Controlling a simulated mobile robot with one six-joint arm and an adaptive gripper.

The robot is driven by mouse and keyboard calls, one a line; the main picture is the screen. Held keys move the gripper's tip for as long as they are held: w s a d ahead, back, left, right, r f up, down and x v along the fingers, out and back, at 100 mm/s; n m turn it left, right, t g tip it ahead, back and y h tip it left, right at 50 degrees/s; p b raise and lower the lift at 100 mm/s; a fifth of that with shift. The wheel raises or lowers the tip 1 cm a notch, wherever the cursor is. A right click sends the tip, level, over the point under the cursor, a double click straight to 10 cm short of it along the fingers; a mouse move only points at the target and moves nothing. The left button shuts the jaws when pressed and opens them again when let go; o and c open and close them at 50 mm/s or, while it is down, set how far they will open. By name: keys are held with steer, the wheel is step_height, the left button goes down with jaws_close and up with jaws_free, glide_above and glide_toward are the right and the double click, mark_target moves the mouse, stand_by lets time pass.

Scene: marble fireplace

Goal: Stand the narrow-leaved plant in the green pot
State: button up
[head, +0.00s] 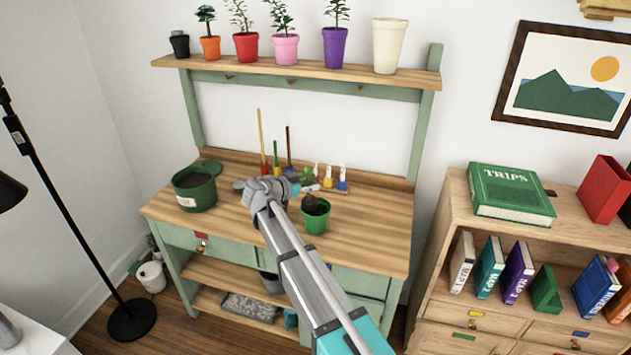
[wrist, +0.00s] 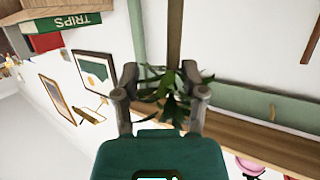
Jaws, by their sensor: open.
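The green pot (head: 316,222) stands upright on the bench top. A dark brown root ball (head: 309,203) shows at its mouth; whether it rests on the bottom is hidden. Green leaves (head: 307,177) show above it, partly behind my gripper. In the wrist view, the plant's narrow dark green leaves (wrist: 165,98) lie between my fingertips. My gripper (head: 312,187) points right, just above the pot. It also shows in the wrist view (wrist: 160,84) with its fingers apart, one on each side of the leaves. Contact with the stem cannot be made out.
A larger dark green tub (head: 196,193) stands on the bench at left. Coloured sticks and small bottles (head: 328,178) stand behind the pot. Several potted plants and a cream pot (head: 388,45) line the shelf above. The bench top (head: 375,230) right of the pot is clear.

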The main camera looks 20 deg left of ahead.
steer(key=p+v, duration=0.2)
steer(key=v, duration=0.6)
steer(key=shift+s+a, duration=0.15)
steer(key=shift+s, duration=0.05)
steer(key=shift+r, duration=0.1)
stand_by(0.5)
steer(key=s+d+f+n+g+y, duration=0.1)
steer(key=d+f+g, duration=0.3)
steer(key=d, duration=0.9)
steer(key=s+d+f+n+g, duration=0.1)
steer(key=d+f+g, duration=0.25)
steer(key=d, duration=0.95)
steer(key=s+d+f+n+g+y, duration=0.2)
steer(key=s+d+y, duration=0.1)
steer(key=s+d, duration=0.4)
steer(key=s+d+f+n+g+y, duration=0.2)
steer(key=s+d, duration=0.5)
steer(key=d, duration=0.5)
steer(key=shift+f+n+g+y, duration=0.4)
steer(key=shift+f+y, duration=0.35)
steer(key=shift+y, duration=0.25)
